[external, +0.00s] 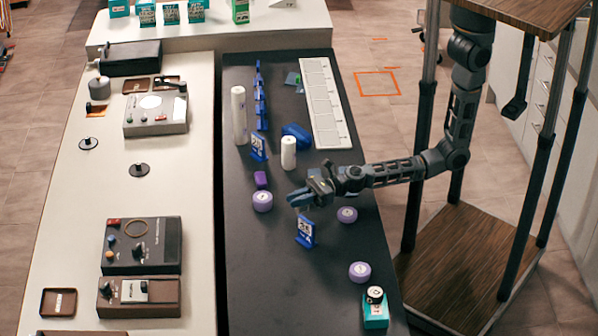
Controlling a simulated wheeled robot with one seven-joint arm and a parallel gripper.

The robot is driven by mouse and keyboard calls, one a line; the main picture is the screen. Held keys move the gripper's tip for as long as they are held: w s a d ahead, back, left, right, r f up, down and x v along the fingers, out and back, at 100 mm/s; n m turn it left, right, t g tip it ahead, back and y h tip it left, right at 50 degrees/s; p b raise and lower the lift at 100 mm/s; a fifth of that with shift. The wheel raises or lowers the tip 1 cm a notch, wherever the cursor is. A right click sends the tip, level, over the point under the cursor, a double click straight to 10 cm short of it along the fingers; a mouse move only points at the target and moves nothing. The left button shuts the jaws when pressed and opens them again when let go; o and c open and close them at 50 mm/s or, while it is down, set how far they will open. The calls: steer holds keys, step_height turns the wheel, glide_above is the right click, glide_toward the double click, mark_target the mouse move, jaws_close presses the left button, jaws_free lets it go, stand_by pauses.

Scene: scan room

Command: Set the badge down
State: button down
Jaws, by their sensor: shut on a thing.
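My gripper (301,199) is over the dark table, pointing down and to the left. It is shut on what looks like the badge (306,231), a small blue upright piece with a white marked face. The badge shows just below the fingertips, and its top edge is close to them. I cannot tell whether its lower edge touches the table. The dark table (255,290) runs lengthwise through the middle of the external view.
Purple-and-white rolls lie nearby: one to the left (262,201), one to the right (347,214), one nearer the front (360,271). A similar blue piece (258,147) and a white cylinder (288,153) stand farther back. The table's front left is clear.

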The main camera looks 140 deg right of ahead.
steer(key=shift+f, duration=0.75)
steer(key=shift+f+b, duration=0.2)
steer(key=shift+b, duration=0.2)
steer(key=c, duration=1.1)
jaws_free()
steer(key=shift+o, duration=0.2)
steer(key=shift+r, duration=0.15)
